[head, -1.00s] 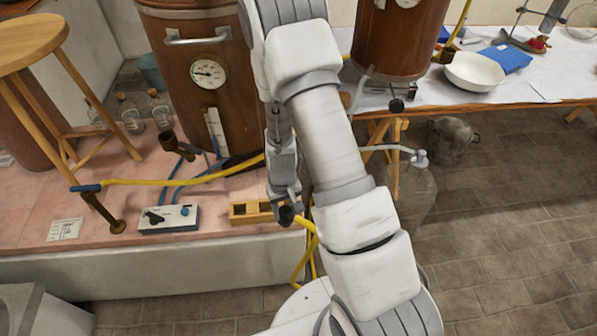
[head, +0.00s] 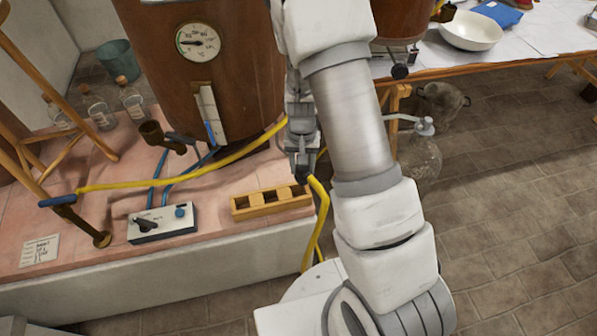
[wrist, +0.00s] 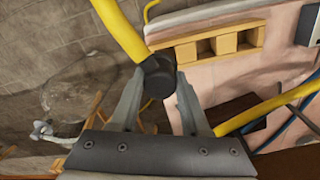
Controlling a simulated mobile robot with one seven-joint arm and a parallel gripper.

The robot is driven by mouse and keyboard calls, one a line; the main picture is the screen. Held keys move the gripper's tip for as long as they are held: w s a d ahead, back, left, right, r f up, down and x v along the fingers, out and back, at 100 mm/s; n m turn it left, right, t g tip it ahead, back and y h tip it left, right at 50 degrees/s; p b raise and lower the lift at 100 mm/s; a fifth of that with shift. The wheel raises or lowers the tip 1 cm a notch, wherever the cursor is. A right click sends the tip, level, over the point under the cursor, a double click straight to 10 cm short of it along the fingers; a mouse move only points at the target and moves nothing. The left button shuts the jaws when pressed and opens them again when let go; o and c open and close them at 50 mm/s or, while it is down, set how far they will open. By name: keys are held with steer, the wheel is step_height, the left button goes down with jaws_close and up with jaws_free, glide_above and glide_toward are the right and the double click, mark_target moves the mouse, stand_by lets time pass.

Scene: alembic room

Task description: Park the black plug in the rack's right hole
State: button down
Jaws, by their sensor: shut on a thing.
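My gripper (wrist: 160,88) is shut on the black plug (wrist: 157,72), which has a thick yellow hose running from it. In the head view my gripper (head: 299,165) is just behind and above the right end of the wooden rack (head: 268,209), with the plug mostly hidden by the fingers. The rack is a small light box with square openings on top, lying at the front of the pink ledge. It also shows in the wrist view (wrist: 183,52), beyond the plug and to its right. The plug appears apart from the rack and outside its holes.
A large brown vessel (head: 205,75) with a gauge stands behind. Another yellow hose (head: 185,180) crosses the ledge at the back. A glass jar (head: 420,155) stands on the floor at right.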

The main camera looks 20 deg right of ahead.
mark_target(298, 172)
steer(key=m+b, duration=0.1)
steer(key=w+f+m+b, duration=0.1)
steer(key=b, duration=0.1)
steer(key=shift+w+a+f, duration=0.15)
steer(key=shift+w, duration=0.1)
steer(key=b, duration=0.1)
steer(key=m+b, duration=0.1)
steer(key=shift+w+a+r+m+b, duration=0.15)
steer(key=shift+w+r+m+b, duration=0.15)
steer(key=shift+w, duration=0.05)
step_height(298, 172, down, 5)
steer(key=b, duration=0.4)
steer(key=shift+r, duration=0.1)
steer(key=shift+f+b, duration=1.3)
steer(key=shift+f, duration=0.85)
stand_by(4.0)
